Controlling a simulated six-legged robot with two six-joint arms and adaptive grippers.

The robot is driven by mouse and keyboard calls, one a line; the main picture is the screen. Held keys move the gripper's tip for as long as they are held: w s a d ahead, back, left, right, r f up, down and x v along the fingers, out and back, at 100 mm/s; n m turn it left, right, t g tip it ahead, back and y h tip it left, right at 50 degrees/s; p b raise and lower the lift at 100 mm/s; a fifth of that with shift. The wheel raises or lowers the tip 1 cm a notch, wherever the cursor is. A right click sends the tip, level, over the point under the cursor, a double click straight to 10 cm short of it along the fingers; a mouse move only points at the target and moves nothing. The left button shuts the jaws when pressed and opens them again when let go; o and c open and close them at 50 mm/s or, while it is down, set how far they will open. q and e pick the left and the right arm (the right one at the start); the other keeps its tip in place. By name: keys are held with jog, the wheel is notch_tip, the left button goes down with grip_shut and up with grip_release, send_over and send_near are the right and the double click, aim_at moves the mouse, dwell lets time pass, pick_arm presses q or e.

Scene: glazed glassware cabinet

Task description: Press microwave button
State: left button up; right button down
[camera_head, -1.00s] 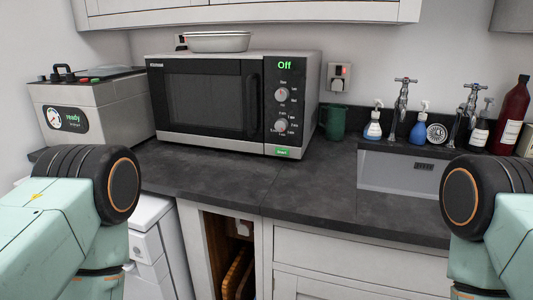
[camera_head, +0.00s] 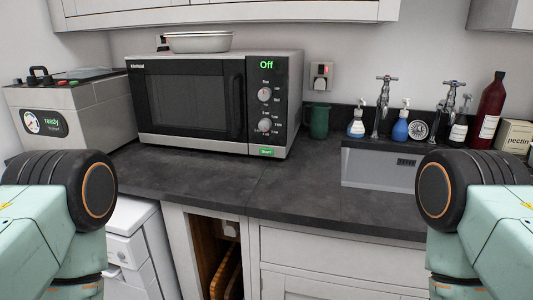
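The microwave (camera_head: 190,100) stands on the dark worktop at the back, left of centre, with its door shut. Its control panel on the right has a green "Off" display (camera_head: 266,64), two round knobs (camera_head: 264,94) and a green start button (camera_head: 268,152) at the bottom. My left arm shows at the lower left and my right arm at the lower right. Only black and teal arm links are seen, well in front of the microwave and apart from it. Neither gripper's fingers are in view.
A metal dish (camera_head: 199,42) sits on the microwave. A grey appliance reading "ready" (camera_head: 68,117) stands left of it. A green mug (camera_head: 319,121), a sink (camera_head: 378,168), taps and several bottles are to the right. The worktop (camera_head: 225,180) before the microwave is clear.

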pick_arm(q)
grip_shut()
dwell(1.4)
